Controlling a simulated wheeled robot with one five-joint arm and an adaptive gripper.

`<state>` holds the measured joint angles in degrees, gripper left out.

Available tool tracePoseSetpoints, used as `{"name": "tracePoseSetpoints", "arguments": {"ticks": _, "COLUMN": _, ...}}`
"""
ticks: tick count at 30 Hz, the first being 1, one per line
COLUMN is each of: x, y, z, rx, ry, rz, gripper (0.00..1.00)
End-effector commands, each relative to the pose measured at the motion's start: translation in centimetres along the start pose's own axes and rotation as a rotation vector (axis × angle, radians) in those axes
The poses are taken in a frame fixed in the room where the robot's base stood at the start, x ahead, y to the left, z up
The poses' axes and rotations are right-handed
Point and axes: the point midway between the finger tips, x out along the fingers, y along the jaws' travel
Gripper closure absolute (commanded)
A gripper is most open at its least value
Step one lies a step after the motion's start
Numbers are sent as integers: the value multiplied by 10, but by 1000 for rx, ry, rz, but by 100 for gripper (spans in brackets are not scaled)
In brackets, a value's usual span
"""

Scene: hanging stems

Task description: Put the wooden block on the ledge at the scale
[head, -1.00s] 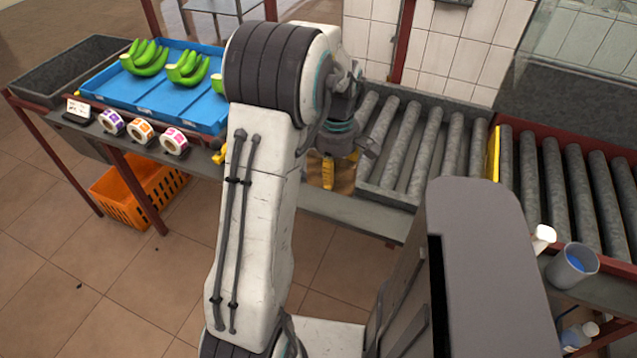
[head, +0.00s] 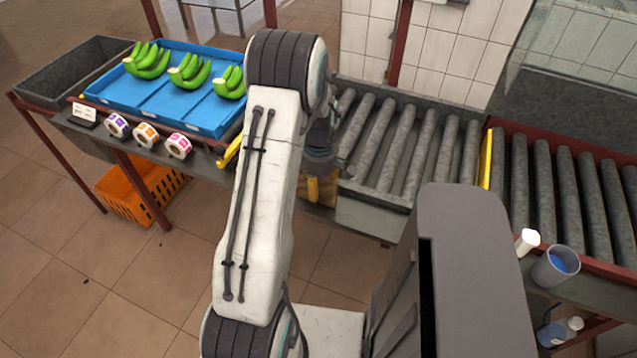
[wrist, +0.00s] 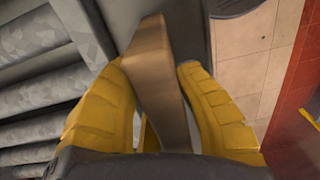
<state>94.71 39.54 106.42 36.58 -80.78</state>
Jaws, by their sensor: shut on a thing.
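In the wrist view the wooden block (wrist: 160,75) is a long brown piece standing between the two yellow fingers of my gripper (wrist: 160,88). The fingers are shut on it, and its far end extends past them. In the head view my gripper (head: 316,188) is partly hidden behind my arm, in front of the roller conveyor's left end. A tan-brown patch shows beside the yellow finger there, but I cannot tell if it is the block. I cannot make out a scale in either view; my arm hides part of the bench.
A blue tray (head: 180,122) with green banana bunches stands at the left, with label rolls (head: 145,134) along its front. A grey roller conveyor (head: 405,150) runs right of my arm. A grey cup (head: 556,266) stands at the right. An orange crate (head: 130,196) is below the bench.

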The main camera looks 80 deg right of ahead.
Motion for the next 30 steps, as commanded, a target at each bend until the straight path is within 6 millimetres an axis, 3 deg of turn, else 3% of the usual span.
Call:
{"name": "tracePoseSetpoints", "arguments": {"ticks": 13, "x": 5, "y": 0, "z": 0, "rx": 0, "ry": 0, "rz": 1, "gripper": 100}}
{"name": "tracePoseSetpoints", "arguments": {"ticks": 14, "x": 4, "y": 0, "z": 0, "rx": 0, "ry": 0, "rz": 1, "gripper": 69}}
{"name": "tracePoseSetpoints", "arguments": {"ticks": 18, "x": 4, "y": 0, "z": 0, "rx": 0, "ry": 0, "rz": 0, "gripper": 57}}
{"name": "tracePoseSetpoints", "arguments": {"ticks": 21, "x": 4, "y": 0, "z": 0, "rx": 0, "ry": 0, "rz": 0, "gripper": 50}}
{"name": "tracePoseSetpoints", "arguments": {"ticks": 30, "x": 1, "y": 0, "z": 0, "rx": 0, "ry": 0, "rz": 1, "gripper": 50}}
